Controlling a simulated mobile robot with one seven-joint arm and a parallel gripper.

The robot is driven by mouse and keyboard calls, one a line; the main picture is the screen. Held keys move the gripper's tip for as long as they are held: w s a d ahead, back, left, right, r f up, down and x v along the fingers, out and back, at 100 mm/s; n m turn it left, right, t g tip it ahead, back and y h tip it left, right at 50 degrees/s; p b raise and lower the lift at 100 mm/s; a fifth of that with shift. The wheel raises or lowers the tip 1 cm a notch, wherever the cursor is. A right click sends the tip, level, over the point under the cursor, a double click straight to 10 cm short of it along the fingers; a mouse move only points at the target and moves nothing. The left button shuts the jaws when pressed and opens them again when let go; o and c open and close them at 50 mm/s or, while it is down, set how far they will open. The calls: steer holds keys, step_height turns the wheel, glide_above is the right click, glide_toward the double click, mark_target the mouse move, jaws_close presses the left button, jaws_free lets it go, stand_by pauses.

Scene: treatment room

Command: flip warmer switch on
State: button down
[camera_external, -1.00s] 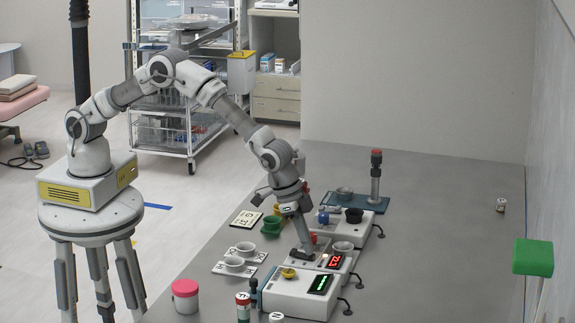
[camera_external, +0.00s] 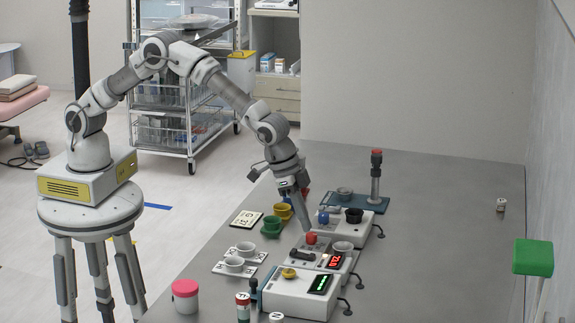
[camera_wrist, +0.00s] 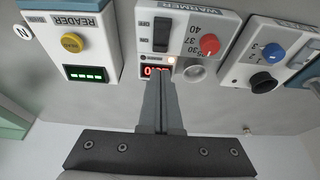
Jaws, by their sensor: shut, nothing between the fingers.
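The warmer (camera_external: 318,262) is a white box on the grey table, between the two other devices. Its dark rocker switch (camera_wrist: 162,32) shows in the wrist view beside OFF and ON labels; I cannot tell its tilt for sure. Its red knob (camera_wrist: 209,44) and grey cup (camera_external: 343,247) are to the right of the switch. The red display (camera_external: 335,261) is lit, and it also shows in the wrist view (camera_wrist: 155,71), partly hidden by my fingers. My gripper (camera_external: 307,229) is shut and empty, above the warmer near the red knob, apart from the switch.
The reader (camera_wrist: 88,48), with yellow button and green display, stands left of the warmer in the wrist view. A device with blue knob (camera_wrist: 273,51) stands on the right.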

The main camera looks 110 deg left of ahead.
step_height(320, 180, up, 8)
steer(key=shift+s, duration=0.35)
steer(key=shift+r, duration=0.15)
steer(key=s+a+r, duration=0.3)
steer(key=s+r, duration=0.5)
steer(key=s, duration=0.1)
steer(key=s+a+r, duration=0.4)
steer(key=s+r, duration=0.4)
steer(key=s, duration=0.2)
steer(key=s+a+f, duration=0.1)
steer(key=s, duration=1.1)
steer(key=s+a+f+t, duration=0.1)
steer(key=s+a, duration=0.1)
steer(key=s, duration=1)
steer(key=shift+f+t, duration=0.15)
steer(key=shift+t, duration=0.15)
